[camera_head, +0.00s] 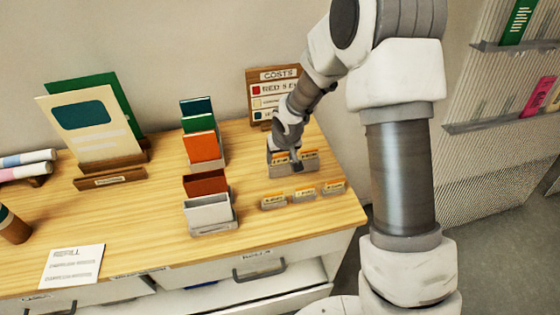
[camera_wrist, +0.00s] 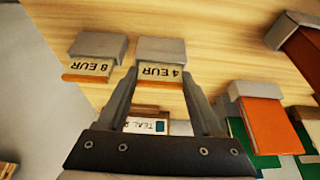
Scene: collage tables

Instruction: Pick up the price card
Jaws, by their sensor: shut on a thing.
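A cream price card reading "4 EUR" (camera_wrist: 160,72), with an orange edge, is between the two fingertips of my gripper (camera_wrist: 160,78) in the wrist view. My gripper is shut on it. The card's lower edge meets a grey holder block (camera_wrist: 160,47); I cannot tell whether it is clear of the slot. A second card reading "8 EUR" (camera_wrist: 90,68) stands beside it in its own grey block (camera_wrist: 98,45). In the head view my gripper (camera_head: 296,162) is at the rear grey card holder and partly hides the cards there.
Several small orange-topped cards (camera_head: 304,192) stand in front on the wooden table (camera_head: 130,220). A "COSTS" board (camera_head: 262,95) stands behind. Coloured folders in grey racks (camera_head: 212,222) stand to the left. The table's right edge is close by.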

